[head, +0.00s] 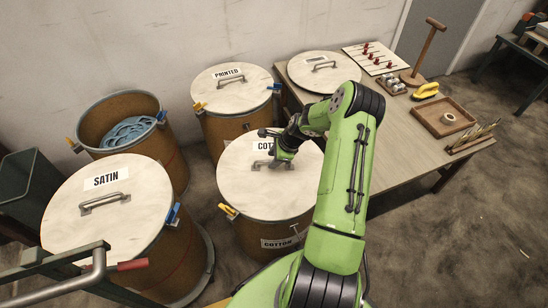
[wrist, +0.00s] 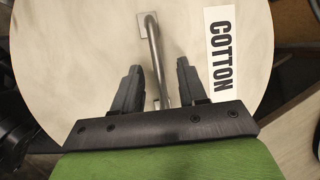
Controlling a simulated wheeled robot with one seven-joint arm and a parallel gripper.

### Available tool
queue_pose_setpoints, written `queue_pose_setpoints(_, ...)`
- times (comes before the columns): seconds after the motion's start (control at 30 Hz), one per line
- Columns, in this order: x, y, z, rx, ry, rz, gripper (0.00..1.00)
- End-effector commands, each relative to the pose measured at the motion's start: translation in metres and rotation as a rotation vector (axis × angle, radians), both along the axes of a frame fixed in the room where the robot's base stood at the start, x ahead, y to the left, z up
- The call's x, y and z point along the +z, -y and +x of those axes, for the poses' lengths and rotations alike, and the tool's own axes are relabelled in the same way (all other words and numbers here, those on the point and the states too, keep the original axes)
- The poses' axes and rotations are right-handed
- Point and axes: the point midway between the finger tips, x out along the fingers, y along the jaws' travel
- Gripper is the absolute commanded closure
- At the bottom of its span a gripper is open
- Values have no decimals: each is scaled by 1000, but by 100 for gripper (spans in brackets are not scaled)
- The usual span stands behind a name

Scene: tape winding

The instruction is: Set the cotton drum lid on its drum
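The cotton drum lid (head: 240,185) is a pale round disc with a COTTON label and a metal bar handle (head: 262,166). In the head view it lies on top of the brown cotton drum (head: 252,238) and looks level; I cannot tell whether it is fully seated. My gripper (head: 277,160) is over the lid at its handle. In the wrist view, the fingers of my gripper (wrist: 158,85) are open on either side of the handle (wrist: 152,45), with a gap on each side. The lid (wrist: 85,40) fills most of that view. My arm hides the drum's right side.
A lidded satin drum (head: 120,235) stands at front left. An open drum (head: 165,160) holding blue material is behind it. A lidded printed drum (head: 225,130) is at the back. The wooden table (head: 395,150) at right carries another round lid (head: 312,80), a tray (head: 425,118) and tools.

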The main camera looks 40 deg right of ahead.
Motion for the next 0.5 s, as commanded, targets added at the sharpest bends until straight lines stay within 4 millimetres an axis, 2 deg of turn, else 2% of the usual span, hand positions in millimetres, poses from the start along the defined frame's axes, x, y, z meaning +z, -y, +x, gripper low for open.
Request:
queue_pose_setpoints(0.13,-1,0,-1,-1,-5,1,58)
queue_pose_setpoints(0.23,6,2,-3,-2,-4,-1,58)
queue_pose_setpoints(0.37,34,9,-13,-3,-3,-2,58)
queue_pose_setpoints(0.5,72,17,-28,-3,-2,-3,58)
